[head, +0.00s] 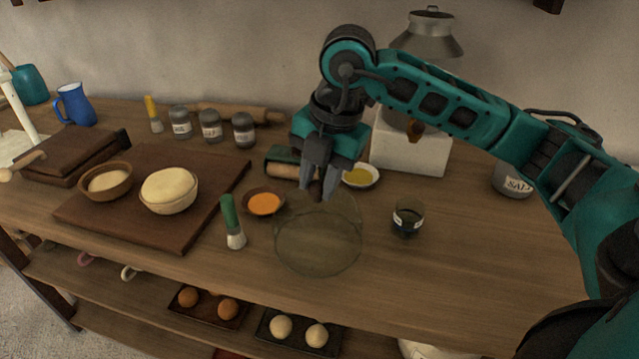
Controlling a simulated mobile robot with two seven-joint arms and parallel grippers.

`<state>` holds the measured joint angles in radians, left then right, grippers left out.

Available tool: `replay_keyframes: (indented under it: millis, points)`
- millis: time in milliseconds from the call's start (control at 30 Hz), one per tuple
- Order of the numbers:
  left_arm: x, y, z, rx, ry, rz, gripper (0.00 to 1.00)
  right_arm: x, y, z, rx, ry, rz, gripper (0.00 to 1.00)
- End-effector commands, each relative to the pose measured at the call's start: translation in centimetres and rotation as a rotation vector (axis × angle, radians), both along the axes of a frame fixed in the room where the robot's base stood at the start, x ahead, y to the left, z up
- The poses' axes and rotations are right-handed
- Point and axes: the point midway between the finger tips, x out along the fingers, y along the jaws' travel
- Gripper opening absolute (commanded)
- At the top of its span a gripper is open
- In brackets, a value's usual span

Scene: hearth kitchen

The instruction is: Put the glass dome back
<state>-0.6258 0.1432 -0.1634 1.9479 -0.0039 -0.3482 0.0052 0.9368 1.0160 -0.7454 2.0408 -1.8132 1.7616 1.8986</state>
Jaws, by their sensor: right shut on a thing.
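The glass dome (318,245) is clear and faint, at the front middle of the table in the head view. My right gripper (318,192) points down at the dome's top and is shut on it. The fingertips hide the part they grip. I cannot tell whether the dome's rim touches the table or hangs just above it. My left gripper is not in view.
A bowl of orange powder (264,203), a green-handled brush (232,222) and a dark labelled jar (408,218) stand close around the dome. A yellow-filled dish (360,177) is behind it. A dark board (130,212) with dough bowls lies left. The table's front right is clear.

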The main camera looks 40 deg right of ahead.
Motion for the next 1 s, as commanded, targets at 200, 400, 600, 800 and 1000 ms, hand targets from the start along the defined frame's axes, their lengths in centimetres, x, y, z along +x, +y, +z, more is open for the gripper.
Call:
replay_keyframes:
  millis: [200, 400, 600, 800, 1000]
  points:
    - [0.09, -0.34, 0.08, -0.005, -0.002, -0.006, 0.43, 0.04, -0.02, -0.86, 0.0, -0.004, 0.0, 0.0]
    - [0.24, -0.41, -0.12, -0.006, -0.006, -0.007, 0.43, 0.04, -0.01, -1.23, 0.001, -0.003, 0.0, 0.0]
    - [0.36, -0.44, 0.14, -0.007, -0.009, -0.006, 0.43, 0.01, 0.0, -1.17, 0.0, -0.001, 0.0, 0.48]
    - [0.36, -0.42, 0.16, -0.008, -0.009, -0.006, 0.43, 0.01, -0.01, -1.16, 0.0, -0.001, 0.0, 0.56]
    - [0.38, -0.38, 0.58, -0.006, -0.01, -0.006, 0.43, 0.02, 0.0, -0.7, 0.0, -0.002, 0.0, 0.56]
